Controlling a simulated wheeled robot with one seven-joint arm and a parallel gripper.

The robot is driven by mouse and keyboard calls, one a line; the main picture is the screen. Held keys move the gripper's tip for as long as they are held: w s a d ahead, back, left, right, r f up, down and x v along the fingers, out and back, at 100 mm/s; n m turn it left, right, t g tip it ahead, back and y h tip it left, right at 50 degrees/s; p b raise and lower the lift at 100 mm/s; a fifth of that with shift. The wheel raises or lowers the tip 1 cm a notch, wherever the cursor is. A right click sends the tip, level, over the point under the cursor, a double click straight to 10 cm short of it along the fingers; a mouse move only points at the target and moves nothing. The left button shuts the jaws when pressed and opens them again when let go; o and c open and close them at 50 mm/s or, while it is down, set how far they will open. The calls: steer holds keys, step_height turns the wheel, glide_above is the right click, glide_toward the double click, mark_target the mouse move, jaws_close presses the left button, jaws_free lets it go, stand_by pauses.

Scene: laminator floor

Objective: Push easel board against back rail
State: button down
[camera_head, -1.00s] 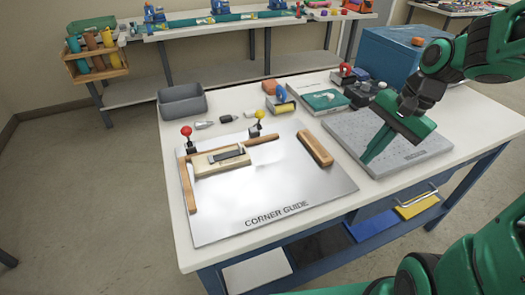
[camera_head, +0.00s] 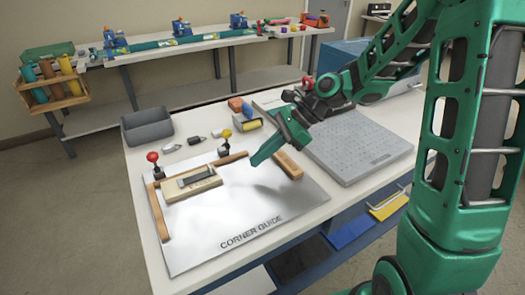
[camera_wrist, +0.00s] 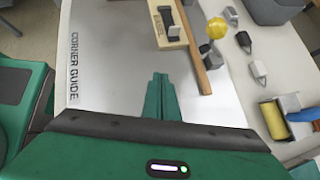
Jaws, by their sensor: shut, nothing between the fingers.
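The easel board (camera_head: 190,183) is a pale wooden block with a dark bar on top. It lies flat on the silver corner guide plate (camera_head: 255,212), towards its back left. The brown wooden back rail (camera_head: 236,158) runs along the plate's far edge, just behind the board; I cannot tell if they touch. In the wrist view the board (camera_wrist: 166,22) lies beside the rail (camera_wrist: 194,50), ahead of my fingers. My gripper (camera_head: 256,160) is shut and empty, over the plate to the right of the board and apart from it. Its fingers (camera_wrist: 160,82) point towards the board.
A side rail (camera_head: 159,214) borders the plate's left. Red (camera_head: 153,157) and yellow (camera_head: 226,134) knobs stand at the back. A wooden block (camera_head: 289,165) lies right of my gripper. A grey perforated plate (camera_head: 360,145) fills the bench's right. The plate's front is clear.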

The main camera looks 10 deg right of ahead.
mark_target(220, 177)
steer(key=x, duration=0.5)
steer(key=shift+s+a, duration=0.1)
steer(key=a, duration=0.3)
steer(key=shift+f, duration=0.1)
steer(key=shift+a, duration=0.55)
steer(key=shift+a, duration=0.95)
steer(key=shift+d, duration=0.1)
